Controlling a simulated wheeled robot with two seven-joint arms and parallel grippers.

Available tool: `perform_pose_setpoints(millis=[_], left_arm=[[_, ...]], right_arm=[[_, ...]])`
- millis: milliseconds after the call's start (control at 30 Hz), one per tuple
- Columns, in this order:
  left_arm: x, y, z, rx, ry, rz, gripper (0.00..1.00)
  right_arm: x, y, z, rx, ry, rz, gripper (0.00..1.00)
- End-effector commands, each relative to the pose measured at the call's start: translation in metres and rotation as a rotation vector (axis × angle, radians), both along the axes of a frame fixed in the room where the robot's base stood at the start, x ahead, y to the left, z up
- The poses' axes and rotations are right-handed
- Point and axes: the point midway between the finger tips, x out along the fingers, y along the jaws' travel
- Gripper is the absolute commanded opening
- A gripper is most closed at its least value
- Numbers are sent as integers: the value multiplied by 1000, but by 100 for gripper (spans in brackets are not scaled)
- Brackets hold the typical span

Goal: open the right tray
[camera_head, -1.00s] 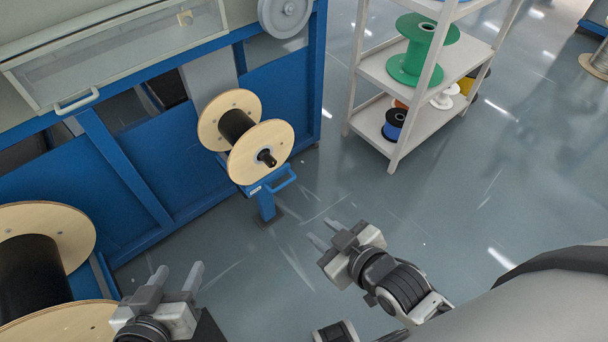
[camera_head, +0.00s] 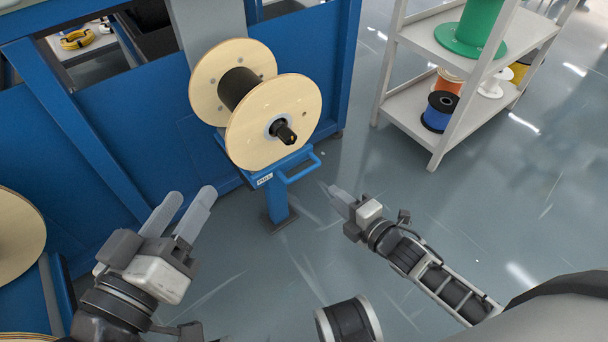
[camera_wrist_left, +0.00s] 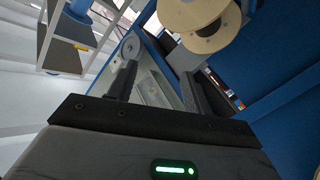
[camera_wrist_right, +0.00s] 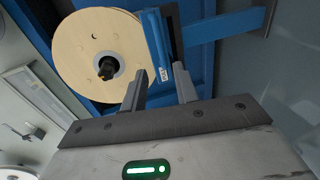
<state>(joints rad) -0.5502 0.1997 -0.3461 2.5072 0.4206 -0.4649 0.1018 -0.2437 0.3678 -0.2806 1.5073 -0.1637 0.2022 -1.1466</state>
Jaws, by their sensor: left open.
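The tray (camera_head: 290,162) is a blue drawer-like part with a label and a blue bar handle (camera_head: 303,167). It sits on a blue post under a wooden spool (camera_head: 270,125) wound with black cable. My right gripper (camera_head: 338,195) is just right of and below the handle in the head view, apart from it. My left gripper (camera_head: 188,208) is open and empty, left of the post. The left wrist view shows its parted fingers (camera_wrist_left: 160,85).
A grey shelf (camera_head: 405,110) with a green spool (camera_head: 470,28) and smaller spools stands at the right. A blue machine frame (camera_head: 110,110) runs behind the tray. Another wooden spool (camera_head: 18,235) is at the left edge. The floor around the post is clear.

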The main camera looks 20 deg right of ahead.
Motion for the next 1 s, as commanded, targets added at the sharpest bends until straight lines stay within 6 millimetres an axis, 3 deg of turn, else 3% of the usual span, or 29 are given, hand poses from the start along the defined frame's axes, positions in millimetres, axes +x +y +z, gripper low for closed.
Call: perform_pose_setpoints(millis=[300,500,700,1000], left_arm=[[23,9,42,101,-426,56,50],[22,10,74,163,-705,85,50],[15,9,93,196,-871,98,50],[13,9,98,203,-904,101,50]], right_arm=[[67,24,-19,3,-3,0,30],[100,36,-25,3,-2,-1,30],[117,42,-28,3,1,-2,30],[120,44,-28,3,1,-2,30]])
